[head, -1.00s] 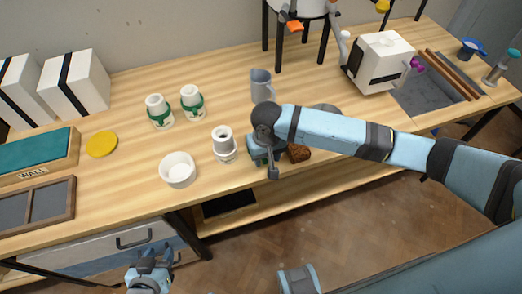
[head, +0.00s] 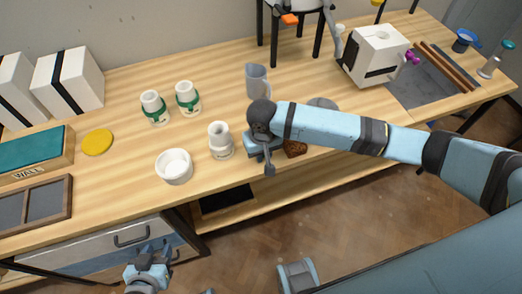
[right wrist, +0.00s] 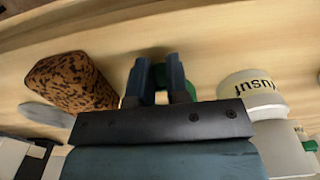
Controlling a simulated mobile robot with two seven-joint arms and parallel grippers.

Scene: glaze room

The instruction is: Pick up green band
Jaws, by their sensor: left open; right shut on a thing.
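A green band (right wrist: 191,90) shows partly behind the fingertips of my right gripper (right wrist: 156,78) in the right wrist view. The right gripper is shut on it, low over the wooden table. In the head view the right gripper (head: 266,150) is near the table's front edge, just right of a bare white jar (head: 221,141), and the band is hidden there. Two white jars, the left jar (head: 154,108) and the right jar (head: 188,98), each wear a green band farther back. My left gripper (head: 149,262) is open and empty, in front of the table.
A brown speckled sponge (head: 296,148) lies right of the right gripper; it is close in the wrist view (right wrist: 72,82). A grey jug (head: 257,82) stands behind. A white bowl (head: 174,167) and a yellow disc (head: 97,142) are to the left.

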